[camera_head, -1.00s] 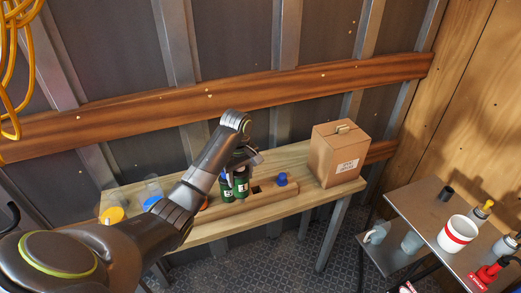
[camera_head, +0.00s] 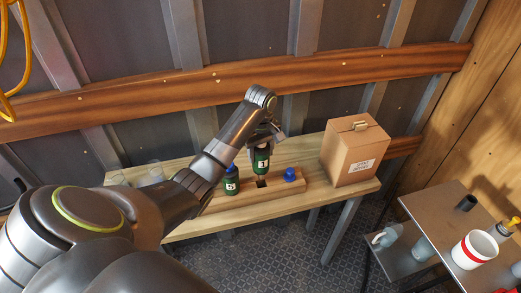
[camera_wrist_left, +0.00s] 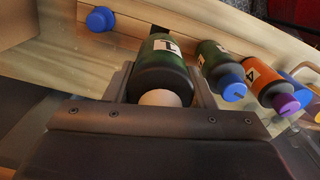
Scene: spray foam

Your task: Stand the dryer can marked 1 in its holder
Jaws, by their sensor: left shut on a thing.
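My left gripper (camera_head: 265,146) is shut on a dark green can (camera_head: 261,161) with a white label that reads 1. The can is upright in the head view, just above or at the dark square slot in the long wooden holder (camera_head: 215,204). I cannot tell whether its base touches the wood. In the left wrist view the can (camera_wrist_left: 162,58) sits between the two fingers, its pale top towards me. My right gripper is not in view.
A blue-capped item (camera_head: 290,174) stands right of the slot. Another green can (camera_head: 232,184) with a blue cap stands left. An orange can (camera_wrist_left: 262,80) with a purple cap shows beyond it. A cardboard box (camera_head: 352,155) stands at the bench's right end.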

